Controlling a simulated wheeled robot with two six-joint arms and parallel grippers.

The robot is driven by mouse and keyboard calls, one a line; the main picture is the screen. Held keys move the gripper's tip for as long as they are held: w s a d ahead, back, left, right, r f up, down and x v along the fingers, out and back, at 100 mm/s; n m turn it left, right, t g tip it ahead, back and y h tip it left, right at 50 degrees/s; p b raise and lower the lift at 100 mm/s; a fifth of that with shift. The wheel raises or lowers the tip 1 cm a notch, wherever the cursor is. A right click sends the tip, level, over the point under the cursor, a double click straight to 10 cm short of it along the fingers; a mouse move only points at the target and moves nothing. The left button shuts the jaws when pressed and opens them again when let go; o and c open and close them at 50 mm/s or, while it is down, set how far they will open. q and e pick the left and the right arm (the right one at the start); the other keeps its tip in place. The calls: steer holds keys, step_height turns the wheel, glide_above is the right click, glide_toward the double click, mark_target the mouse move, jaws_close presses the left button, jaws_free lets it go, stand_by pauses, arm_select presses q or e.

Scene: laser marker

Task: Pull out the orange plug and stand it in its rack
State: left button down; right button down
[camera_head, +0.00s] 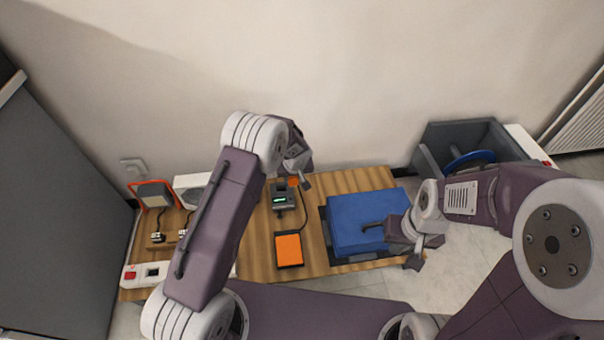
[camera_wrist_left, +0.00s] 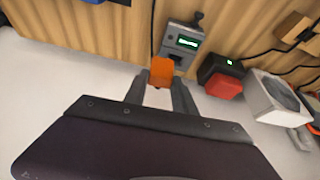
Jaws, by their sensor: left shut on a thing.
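My left gripper (camera_head: 302,182) is at the back edge of the wooden table. In the left wrist view its two fingers (camera_wrist_left: 160,90) are shut on the orange plug (camera_wrist_left: 162,71). The plug also shows as a small orange patch beside the gripper in the head view (camera_head: 293,181). It overlaps the edge of the grey device with a green display (camera_wrist_left: 186,42); I cannot tell whether it is still seated there. A small wooden rack (camera_head: 158,246) with dark plugs is at the table's left. My right gripper (camera_head: 398,243) is by the blue box; its opening is unclear.
An orange pad (camera_head: 289,250) with a cable lies at the front of the table. The blue box (camera_head: 362,218) fills the right end. A red-topped black unit (camera_wrist_left: 224,86) and a white box (camera_wrist_left: 274,97) stand near the left gripper. The grey bin (camera_head: 441,139) is further right.

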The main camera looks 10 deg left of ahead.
arm_select(q)
steer(key=s+a+b, duration=0.6)
steer(key=s+a, duration=0.1)
steer(key=a, duration=0.3)
steer(key=shift+a, duration=0.2)
steer(key=s+a+p, duration=0.2)
steer(key=s+a, duration=0.9)
steer(key=a, duration=0.5)
steer(key=shift+a, duration=0.15)
stand_by(0.3)
